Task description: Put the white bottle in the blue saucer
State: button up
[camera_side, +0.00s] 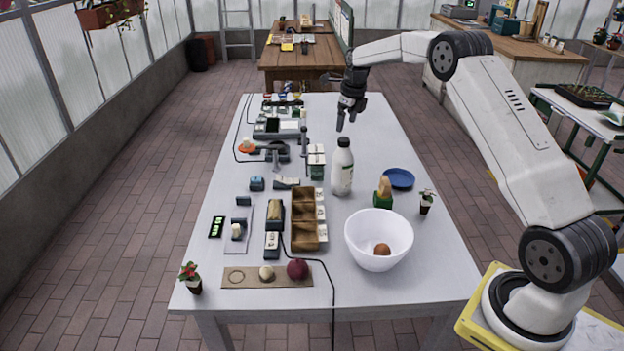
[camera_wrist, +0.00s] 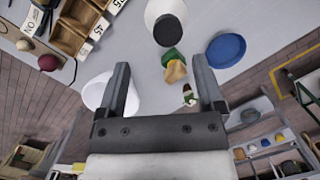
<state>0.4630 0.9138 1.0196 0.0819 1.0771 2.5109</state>
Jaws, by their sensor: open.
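The white bottle (camera_side: 342,168) with a dark cap stands upright near the middle of the table, and it also shows in the wrist view (camera_wrist: 157,10). The blue saucer (camera_side: 398,178) lies flat to the right of the bottle, apart from it; it appears empty. The saucer also shows in the wrist view (camera_wrist: 226,50). My gripper (camera_side: 345,124) hangs above the table, above and beyond the bottle in the side view. In the wrist view my gripper (camera_wrist: 159,90) has its two fingers wide apart with nothing held between them.
A white bowl (camera_side: 362,262) with a brown round item stands in front of the saucer. A green box with a tan item (camera_side: 383,192) and a small potted plant (camera_side: 427,202) stand near the saucer. Wooden bins (camera_side: 304,219) lie left of the bottle. The table's far right is clear.

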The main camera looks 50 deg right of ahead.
jog(key=s+a+n, duration=0.4)
jog(key=a+n, duration=0.4)
jog(key=s+a+n, duration=0.5)
jog(key=a+n, duration=0.3)
jog(key=s+a+f+n, duration=0.1)
jog(key=s+a+n, duration=0.4)
jog(key=s+n, duration=0.4)
jog(key=s+a+f+n, duration=0.1)
jog(key=s+a+n, duration=0.4)
jog(key=s+n, duration=0.4)
jog(key=shift+s+a+f+t, duration=0.35)
jog(key=shift+s+f+t, duration=0.05)
jog(key=shift+s, duration=0.2)
jog(key=shift+o, duration=0.4)
jog(key=shift+w, duration=0.1)
